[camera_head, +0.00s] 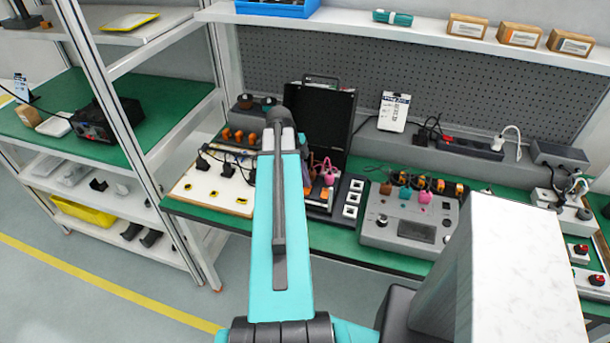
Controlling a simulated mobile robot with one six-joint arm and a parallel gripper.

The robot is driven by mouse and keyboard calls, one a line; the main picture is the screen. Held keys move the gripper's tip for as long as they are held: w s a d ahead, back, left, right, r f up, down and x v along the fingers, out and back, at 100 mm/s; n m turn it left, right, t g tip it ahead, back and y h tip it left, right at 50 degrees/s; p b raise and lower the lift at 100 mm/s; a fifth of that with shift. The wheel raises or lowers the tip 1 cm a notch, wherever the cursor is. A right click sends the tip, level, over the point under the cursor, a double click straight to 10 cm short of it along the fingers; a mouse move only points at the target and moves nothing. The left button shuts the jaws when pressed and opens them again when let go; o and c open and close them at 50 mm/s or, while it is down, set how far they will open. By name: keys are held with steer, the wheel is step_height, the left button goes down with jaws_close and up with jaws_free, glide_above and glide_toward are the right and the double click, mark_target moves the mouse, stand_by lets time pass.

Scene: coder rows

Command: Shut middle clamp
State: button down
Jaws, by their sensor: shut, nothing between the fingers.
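I cannot tell for certain which part is the middle clamp. A row of small orange parts (238,136) stands at the back left of the bench, partly behind my arm. Whether any of these is open or shut is too small to tell. My teal arm reaches up the middle of the view, over the bench. My gripper does not show.
A white panel (190,190) with black plugs lies left of my arm. An open black case (325,120) stands behind it, and a strip of white switches (351,198) is to its right. A power strip (470,147) and shelf above bound the back. A shelving rack (128,125) stands left.

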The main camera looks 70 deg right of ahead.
steer(key=shift+d+f+b, duration=0.35)
steer(key=shift+f+b, duration=0.1)
steer(key=shift+b, duration=0.1)
stand_by(0.4)
steer(key=shift+a, duration=0.85)
steer(key=shift+r, duration=0.1)
steer(key=shift+a+r+p, duration=0.25)
steer(key=shift+r+p, duration=0.4)
steer(key=shift+r, duration=0.45)
steer(key=shift+a+r+p, duration=0.2)
steer(key=shift+r+p, duration=0.4)
steer(key=shift+r, duration=0.5)
steer(key=d+b+v, duration=0.1)
steer(key=b+v, duration=0.2)
steer(key=v, duration=0.6)
steer(key=shift+a+r, duration=0.3)
steer(key=shift+a, duration=0.05)
steer(key=shift+w, duration=0.1)
